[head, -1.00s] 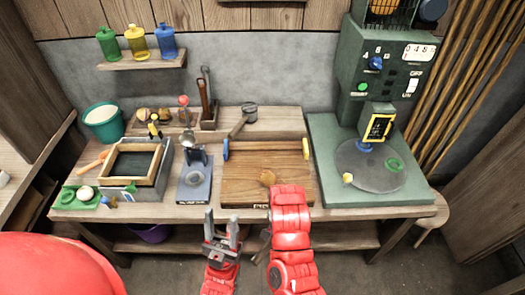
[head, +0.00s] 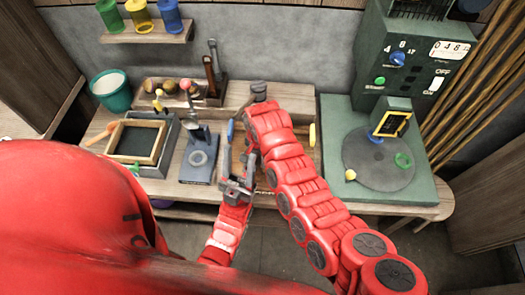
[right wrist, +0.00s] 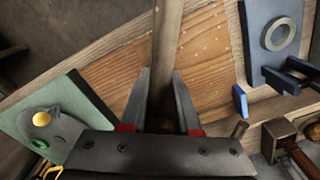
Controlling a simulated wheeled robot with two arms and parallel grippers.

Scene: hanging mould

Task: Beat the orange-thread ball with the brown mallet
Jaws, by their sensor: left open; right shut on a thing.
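The mallet's dark head (head: 259,91) shows at the back of the bench, beyond my right arm. Its wooden handle (right wrist: 167,40) runs between the fingers of my right gripper (right wrist: 160,92), which is shut on it above the wooden board (right wrist: 205,55). The right fingers are hidden behind my arm in the head view. My left gripper (head: 240,175) is open and empty in front of the board's left side. The orange-thread ball is not visible for certain; my right arm covers most of the board.
A wooden holder (head: 165,101) with several small round things stands at the back left. The blue-grey stand (head: 197,167) is left of the board. The green machine (head: 335,120) with its round plate stands to the right. A framed screen (head: 135,142) lies at left.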

